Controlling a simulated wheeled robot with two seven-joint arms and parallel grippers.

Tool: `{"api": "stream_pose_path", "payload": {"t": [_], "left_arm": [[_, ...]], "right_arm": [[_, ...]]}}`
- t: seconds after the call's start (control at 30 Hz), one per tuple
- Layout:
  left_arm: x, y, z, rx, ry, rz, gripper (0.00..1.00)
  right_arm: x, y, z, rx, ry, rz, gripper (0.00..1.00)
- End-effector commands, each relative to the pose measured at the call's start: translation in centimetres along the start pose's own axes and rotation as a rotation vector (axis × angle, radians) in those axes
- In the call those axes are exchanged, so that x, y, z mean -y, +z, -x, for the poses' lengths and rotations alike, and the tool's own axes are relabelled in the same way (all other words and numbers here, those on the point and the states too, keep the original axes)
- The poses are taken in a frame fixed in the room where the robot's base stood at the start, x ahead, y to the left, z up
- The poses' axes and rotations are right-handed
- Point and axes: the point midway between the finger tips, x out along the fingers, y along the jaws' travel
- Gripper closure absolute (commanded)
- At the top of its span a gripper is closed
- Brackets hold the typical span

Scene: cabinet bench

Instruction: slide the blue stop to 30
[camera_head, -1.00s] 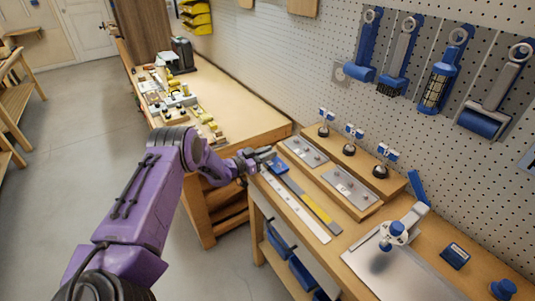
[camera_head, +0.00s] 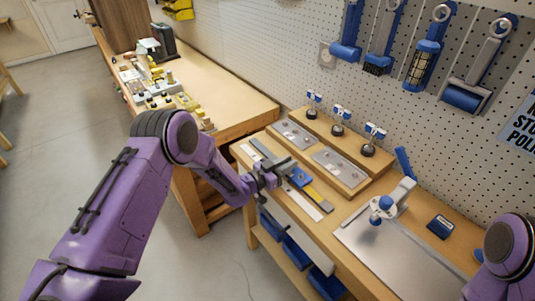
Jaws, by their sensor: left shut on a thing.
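The gripper hides part of the rail and the strip. My right arm shows only as a link at the lower right; its gripper is out of view.
Behind the rail are metal plates (camera_head: 338,167) on a wooden block and several blue-topped knobs (camera_head: 338,119). A metal plate with a blue-knobbed fixture (camera_head: 384,205) lies to the right. A cluttered bench stands at the back left.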

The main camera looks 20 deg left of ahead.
Motion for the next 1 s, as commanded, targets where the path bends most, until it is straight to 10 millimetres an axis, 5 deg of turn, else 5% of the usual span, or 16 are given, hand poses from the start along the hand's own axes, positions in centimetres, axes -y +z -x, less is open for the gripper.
{"api": "stream_pose_path", "payload": {"t": [0.2,0.6,0.63,0.7,1.0], "left_arm": [[-1.9,-0.1,0.0,-0.002,-0.003,0.0,1.0],[-2.2,-0.2,0.0,-0.004,-0.005,0.0,1.0],[-2.2,-0.2,0.0,-0.004,-0.005,0.0,0.72],[-2.2,-0.2,0.0,-0.004,-0.005,0.0,0.57],[-2.1,-0.1,0.3,-0.003,-0.005,0.0,0.57]], "right_arm": [[0.0,0.0,0.0,0.0,0.0,0.0,0.23],[0.0,0.0,0.0,0.0,0.0,0.0,0.23],[0.0,0.0,0.0,0.0,0.0,0.0,0.23],[0.0,0.0,0.0,0.0,0.0,0.0,0.23],[0.0,0.0,-0.1,0.0,0.0,0.0,0.23]]}}
